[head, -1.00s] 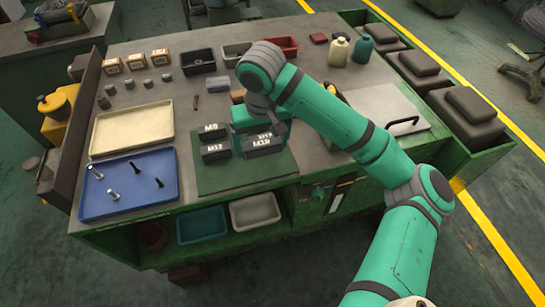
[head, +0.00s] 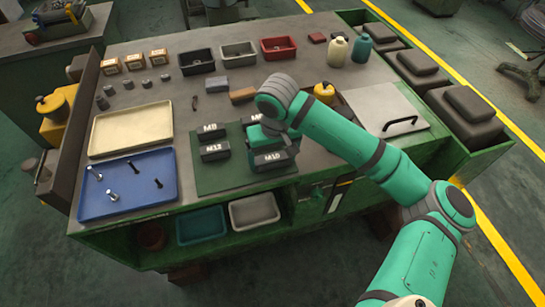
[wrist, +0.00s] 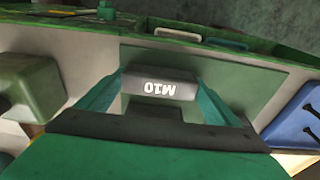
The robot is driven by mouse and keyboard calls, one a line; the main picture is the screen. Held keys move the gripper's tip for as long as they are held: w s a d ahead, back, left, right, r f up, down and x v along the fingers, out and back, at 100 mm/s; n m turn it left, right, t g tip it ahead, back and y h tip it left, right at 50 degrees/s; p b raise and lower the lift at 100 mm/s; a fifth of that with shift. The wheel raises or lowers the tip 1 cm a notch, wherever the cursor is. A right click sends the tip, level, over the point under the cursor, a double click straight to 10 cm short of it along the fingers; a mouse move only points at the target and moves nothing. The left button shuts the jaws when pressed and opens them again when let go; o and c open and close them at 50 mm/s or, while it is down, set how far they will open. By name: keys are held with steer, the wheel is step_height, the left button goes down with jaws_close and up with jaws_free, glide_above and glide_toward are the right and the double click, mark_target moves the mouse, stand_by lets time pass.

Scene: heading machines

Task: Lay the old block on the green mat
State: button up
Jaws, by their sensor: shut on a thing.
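My gripper (head: 268,150) is shut on a dark block marked M10 (head: 267,160), at the front right of the green mat (head: 220,180). In the wrist view the M10 block (wrist: 160,84) sits between the two green fingers, over the mat (wrist: 245,75). I cannot tell whether its underside touches the mat. Dark blocks marked M8 (head: 210,131) and M12 (head: 214,152) stand on the left part of the mat. Another dark block (head: 256,118) is partly hidden behind my gripper at the mat's back right.
A blue tray with bolts (head: 130,200) and a cream tray (head: 130,128) lie left of the mat. A grey block (head: 215,84) and a brown block (head: 242,95) lie behind it. A grey lid with a black handle (head: 385,105) is to the right.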

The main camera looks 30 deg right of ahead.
mark_target(274, 161)
steer(key=o, duration=1.6)
steer(key=shift+f, duration=0.1)
steer(key=shift+c, duration=0.2)
step_height(274, 161, up, 12)
steer(key=s, duration=0.1)
steer(key=shift+s+a, duration=0.15)
steer(key=shift+s, duration=0.05)
